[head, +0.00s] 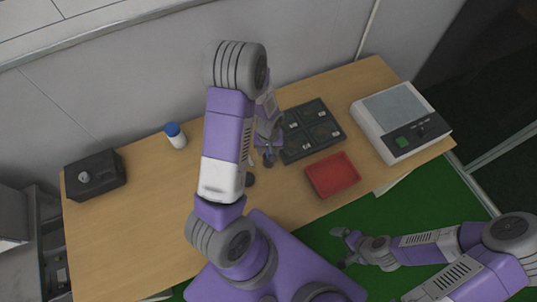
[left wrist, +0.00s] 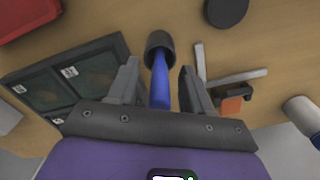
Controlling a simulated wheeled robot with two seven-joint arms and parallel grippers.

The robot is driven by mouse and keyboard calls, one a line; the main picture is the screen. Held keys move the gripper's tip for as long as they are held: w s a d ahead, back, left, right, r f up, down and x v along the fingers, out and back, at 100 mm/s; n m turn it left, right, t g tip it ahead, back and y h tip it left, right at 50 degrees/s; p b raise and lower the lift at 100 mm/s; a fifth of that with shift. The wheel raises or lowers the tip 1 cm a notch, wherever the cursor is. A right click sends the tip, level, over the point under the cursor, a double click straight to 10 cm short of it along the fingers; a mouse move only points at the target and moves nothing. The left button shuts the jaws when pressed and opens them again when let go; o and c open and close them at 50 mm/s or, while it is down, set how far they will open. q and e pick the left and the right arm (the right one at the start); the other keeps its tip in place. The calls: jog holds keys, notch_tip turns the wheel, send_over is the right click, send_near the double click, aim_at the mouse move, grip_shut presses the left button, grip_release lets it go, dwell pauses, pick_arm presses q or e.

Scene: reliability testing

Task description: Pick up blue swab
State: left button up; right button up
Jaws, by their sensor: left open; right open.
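The blue swab (left wrist: 160,80) shows in the left wrist view, with its far end in a dark round cup (left wrist: 160,42). My left gripper (left wrist: 157,80) is open, with one finger on each side of the swab. A gap shows on both sides of it, so I see no grip. In the head view my left gripper (head: 268,154) is low over the middle of the table, right of my own arm link. The swab is mostly hidden there. My right gripper (head: 342,249) is open and empty, off the table's front edge above the green floor.
A dark compartment tray (head: 312,130), a red tray (head: 333,175) and a white device (head: 400,120) lie to the right. A blue-capped bottle (head: 176,136) and a black box (head: 95,175) stand left. Pale sticks (left wrist: 240,77) and a dark round object (left wrist: 226,9) are near the swab.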

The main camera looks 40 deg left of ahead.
pick_arm(q)
jog(key=shift+c, duration=0.3)
grip_shut()
